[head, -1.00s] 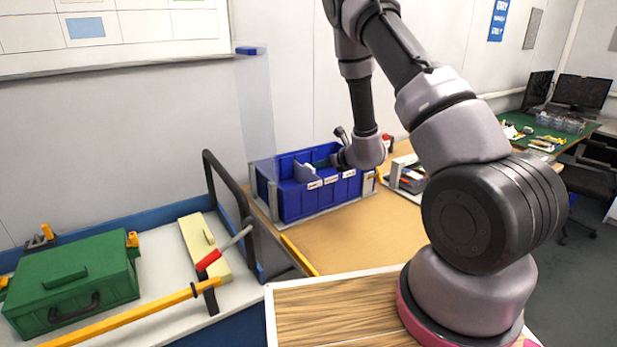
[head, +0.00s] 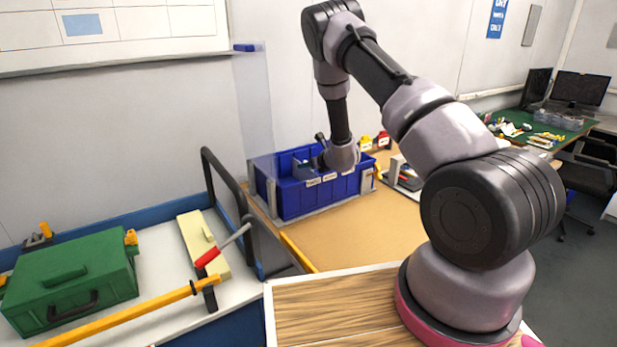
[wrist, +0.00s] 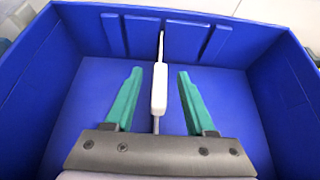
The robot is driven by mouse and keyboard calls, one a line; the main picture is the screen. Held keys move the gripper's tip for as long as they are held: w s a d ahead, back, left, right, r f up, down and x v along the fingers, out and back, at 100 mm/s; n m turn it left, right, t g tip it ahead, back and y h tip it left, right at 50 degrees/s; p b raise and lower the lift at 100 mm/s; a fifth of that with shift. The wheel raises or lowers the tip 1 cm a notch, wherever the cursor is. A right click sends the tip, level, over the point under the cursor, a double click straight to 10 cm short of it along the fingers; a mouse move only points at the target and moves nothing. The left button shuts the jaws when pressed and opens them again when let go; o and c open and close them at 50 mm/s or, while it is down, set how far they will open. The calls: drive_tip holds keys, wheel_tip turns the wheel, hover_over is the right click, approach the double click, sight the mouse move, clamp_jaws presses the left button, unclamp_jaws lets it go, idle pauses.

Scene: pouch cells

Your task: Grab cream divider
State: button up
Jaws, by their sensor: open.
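A thin white-to-cream divider (wrist: 160,88) stands nearly edge-on inside a blue bin (wrist: 95,90) in the wrist view, with a narrow upper part and a thicker part nearer me. My gripper (wrist: 160,73) is open, its two green fingers either side of the divider, with a visible gap on each side. In the head view my gripper is over the blue bins (head: 290,203) and my wrist covers much of their inside. I cannot make out the divider clearly there.
Blue bin walls enclose my fingers on the far side and both sides. Left of the bins are a black rail (head: 222,180), a cream block (head: 190,225) and a green case (head: 70,285). The brown tabletop (head: 335,240) in front is clear.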

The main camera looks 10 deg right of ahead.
clamp_jaws()
drive_tip(key=shift+r, duration=0.1)
